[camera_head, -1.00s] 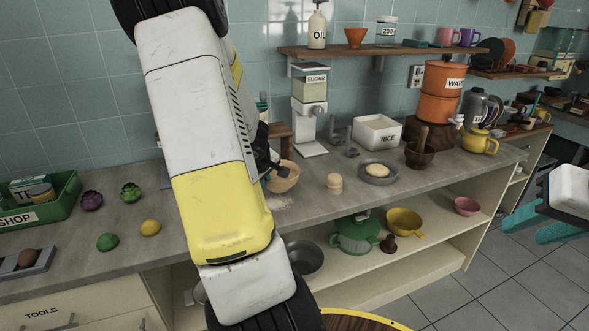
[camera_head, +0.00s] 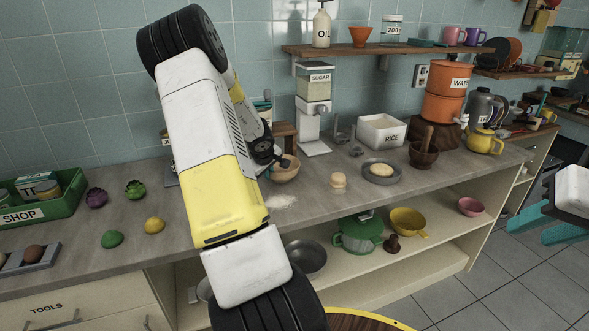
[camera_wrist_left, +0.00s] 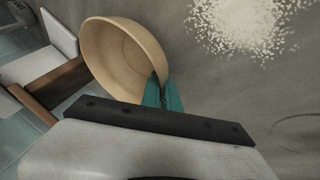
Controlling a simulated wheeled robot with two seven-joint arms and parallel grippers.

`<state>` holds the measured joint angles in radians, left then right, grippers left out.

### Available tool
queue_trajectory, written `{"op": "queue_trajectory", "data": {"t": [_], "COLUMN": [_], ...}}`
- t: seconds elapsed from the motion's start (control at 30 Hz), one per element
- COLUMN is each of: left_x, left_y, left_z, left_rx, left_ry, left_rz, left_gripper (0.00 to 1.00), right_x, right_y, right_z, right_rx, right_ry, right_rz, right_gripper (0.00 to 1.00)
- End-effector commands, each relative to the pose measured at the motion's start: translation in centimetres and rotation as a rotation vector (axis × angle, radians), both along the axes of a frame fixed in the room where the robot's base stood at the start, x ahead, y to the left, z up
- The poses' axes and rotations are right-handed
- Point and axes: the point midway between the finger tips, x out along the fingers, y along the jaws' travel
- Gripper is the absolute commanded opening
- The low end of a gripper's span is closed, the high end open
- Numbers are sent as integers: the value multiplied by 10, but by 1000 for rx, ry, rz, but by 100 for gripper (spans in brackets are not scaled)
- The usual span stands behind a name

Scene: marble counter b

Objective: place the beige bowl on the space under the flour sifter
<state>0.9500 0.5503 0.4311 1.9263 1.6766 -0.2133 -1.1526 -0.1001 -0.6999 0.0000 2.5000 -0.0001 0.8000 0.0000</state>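The beige bowl (camera_head: 286,172) is upright near the back middle of the counter, partly hidden by my left arm in the head view. In the left wrist view the bowl (camera_wrist_left: 108,50) fills the upper left. My left gripper (camera_wrist_left: 161,92) has its teal fingers closed on the bowl's rim; the head view hides these fingertips. I cannot tell whether the bowl touches the counter. A wooden stand (camera_head: 284,131) shows behind the bowl. I cannot make out the flour sifter; my left arm covers that area. My right gripper (camera_head: 545,226) is open and empty at the right edge, away from the counter.
A sugar dispenser (camera_head: 313,100) stands right of the wooden stand. Spilled flour (camera_head: 281,201) lies in front of the bowl. A bun (camera_head: 338,181), a grey plate (camera_head: 369,179) and a white rice box (camera_head: 381,130) stand to the right. A green crate (camera_head: 60,210) is far left.

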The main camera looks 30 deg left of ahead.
Motion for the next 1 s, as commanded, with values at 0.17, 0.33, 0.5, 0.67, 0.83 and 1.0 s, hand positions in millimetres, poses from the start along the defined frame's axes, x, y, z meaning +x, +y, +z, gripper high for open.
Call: {"op": "queue_trajectory", "data": {"t": [0.17,0.33,0.5,0.67,0.83,1.0], "left_x": [0,0,0,0,0,-5], "left_y": [0,0,-1,0,0,-1], "left_z": [-4,-4,-7,-7,-6,4], "left_rx": [-1,-1,-1,-1,-1,0], "left_ry": [0,-1,0,0,0,-1], "left_rz": [-2,-1,0,0,0,1], "left_gripper": [0,0,22,27,27,27], "right_x": [0,0,0,0,0,0], "right_y": [0,0,0,0,0,0], "right_z": [0,0,0,0,0,0], "right_rx": [0,0,0,0,0,0], "right_ry": [0,0,0,0,0,0], "right_rz": [0,0,0,0,0,0], "right_gripper": [36,36,36,36,36,36]}}
